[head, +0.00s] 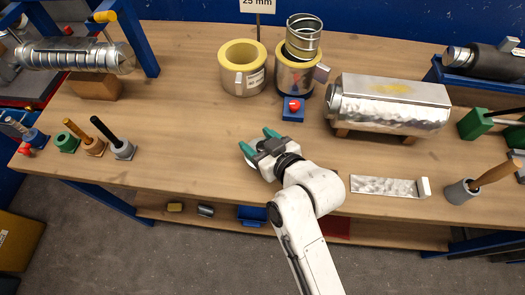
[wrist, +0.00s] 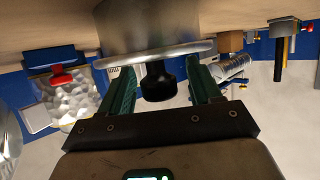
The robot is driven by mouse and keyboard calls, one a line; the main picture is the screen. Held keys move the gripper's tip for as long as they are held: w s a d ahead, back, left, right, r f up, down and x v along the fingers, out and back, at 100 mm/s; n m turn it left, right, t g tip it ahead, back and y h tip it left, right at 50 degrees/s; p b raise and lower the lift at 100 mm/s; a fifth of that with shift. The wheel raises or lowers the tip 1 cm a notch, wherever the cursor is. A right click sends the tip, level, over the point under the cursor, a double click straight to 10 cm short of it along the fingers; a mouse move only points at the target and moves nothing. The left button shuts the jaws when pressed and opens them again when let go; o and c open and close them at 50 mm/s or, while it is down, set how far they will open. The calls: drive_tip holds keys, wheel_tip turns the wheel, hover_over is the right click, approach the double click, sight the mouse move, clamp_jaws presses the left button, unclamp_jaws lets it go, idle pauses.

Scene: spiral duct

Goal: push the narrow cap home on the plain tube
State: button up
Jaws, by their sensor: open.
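The narrow cap seems to be the grey metal piece with a broad round rim (wrist: 155,54) and a black knob (wrist: 158,82) in the wrist view. It stands at the wooden bench top. My gripper (head: 258,141) has its green fingers open, one on each side of the knob, with a gap to each. In the head view the cap is mostly hidden by the gripper.
Two yellow-lined round pieces (head: 242,80) (head: 293,75) stand at the back middle, by a blue block with a red knob (head: 293,108). A foil-covered duct (head: 390,103) lies right of them. Knobbed tools (head: 120,149) stand at the left.

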drive_tip(key=c, duration=1.1)
drive_tip(key=shift+c, duration=0.2)
